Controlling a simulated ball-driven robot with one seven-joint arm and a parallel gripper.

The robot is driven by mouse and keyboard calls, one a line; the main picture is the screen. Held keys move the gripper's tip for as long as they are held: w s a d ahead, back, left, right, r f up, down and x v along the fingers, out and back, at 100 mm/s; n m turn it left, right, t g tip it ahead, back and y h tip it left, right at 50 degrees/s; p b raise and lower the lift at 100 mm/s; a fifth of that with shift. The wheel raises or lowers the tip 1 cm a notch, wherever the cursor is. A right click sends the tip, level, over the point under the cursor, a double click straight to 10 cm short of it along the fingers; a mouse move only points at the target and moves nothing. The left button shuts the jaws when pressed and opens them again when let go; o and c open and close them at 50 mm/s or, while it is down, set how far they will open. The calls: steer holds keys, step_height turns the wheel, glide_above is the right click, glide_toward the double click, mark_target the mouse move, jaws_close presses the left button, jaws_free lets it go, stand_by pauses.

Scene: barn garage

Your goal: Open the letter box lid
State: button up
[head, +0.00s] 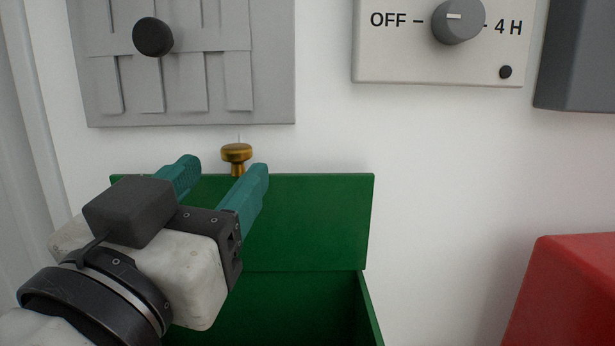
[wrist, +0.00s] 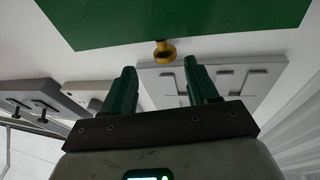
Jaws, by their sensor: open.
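The green letter box (head: 371,312) is at the lower middle of the head view. Its green lid (head: 315,220) stands raised at the back, near the white wall, and the box's inside shows below it. A brass knob (head: 237,152) sticks out at the lid's top edge. The lid (wrist: 180,20) and knob (wrist: 165,53) also show in the wrist view. My gripper (head: 223,170) is open and empty, its teal fingers in front of the lid near the knob. In the wrist view, the knob appears across the gap between the fingertips (wrist: 160,72), not clamped. My gripper hides the box's left part.
A grey panel (head: 270,90) with a black knob (head: 153,37) hangs above the lid. A switch panel (head: 400,60) with a dial is at upper right, beside a dark grey box (head: 580,60). A red object (head: 570,290) stands at lower right. The wall between is clear.

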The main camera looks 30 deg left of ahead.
steer(key=b+v, duration=0.2)
steer(key=v, duration=0.8)
